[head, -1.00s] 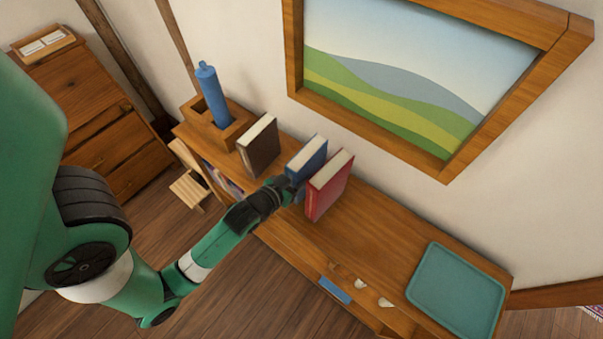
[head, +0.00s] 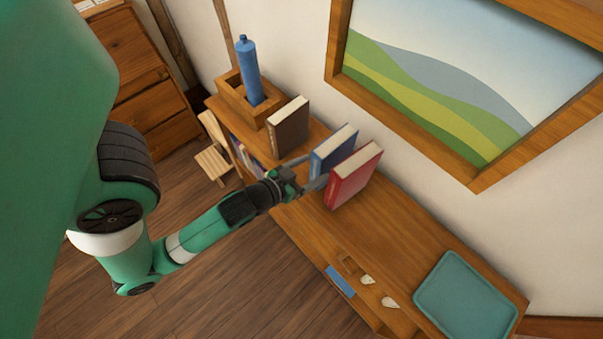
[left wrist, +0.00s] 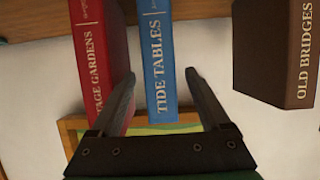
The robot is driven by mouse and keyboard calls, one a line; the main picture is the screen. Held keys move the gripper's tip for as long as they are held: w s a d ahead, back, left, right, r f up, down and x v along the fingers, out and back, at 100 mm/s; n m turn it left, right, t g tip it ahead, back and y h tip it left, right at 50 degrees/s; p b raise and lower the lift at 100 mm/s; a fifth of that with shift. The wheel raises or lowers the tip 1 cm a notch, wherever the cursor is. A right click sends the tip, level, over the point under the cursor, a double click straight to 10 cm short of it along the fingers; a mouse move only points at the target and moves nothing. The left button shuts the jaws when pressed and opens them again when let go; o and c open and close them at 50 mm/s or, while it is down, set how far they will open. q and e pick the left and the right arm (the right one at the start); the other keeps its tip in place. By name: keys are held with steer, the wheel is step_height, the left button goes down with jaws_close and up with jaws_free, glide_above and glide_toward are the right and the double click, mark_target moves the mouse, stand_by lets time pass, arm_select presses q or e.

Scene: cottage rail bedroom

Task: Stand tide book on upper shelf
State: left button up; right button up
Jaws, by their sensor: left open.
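The blue tide book (head: 333,152) stands upright on the wooden upper shelf (head: 385,234), between a red book (head: 353,176) and a dark brown book (head: 288,128). In the left wrist view its spine (left wrist: 160,60) reads "TIDE TABLES". It is close to the red book, with a wider gap to the brown one (left wrist: 275,50). My left gripper (head: 315,170) is open in front of the blue book's spine. In the left wrist view its fingers (left wrist: 160,75) show on either side of the spine, apart from it. My right gripper is not in view.
A wooden box (head: 236,98) with a blue bottle (head: 249,72) stands at the shelf's left end. A teal tray (head: 465,297) lies at the right end. A framed picture (head: 460,80) hangs behind. The shelf between red book and tray is clear.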

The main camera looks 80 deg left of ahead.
arm_select(q)
steer(key=v, duration=0.5)
steer(key=shift+s+r, duration=0.1)
stand_by(0.4)
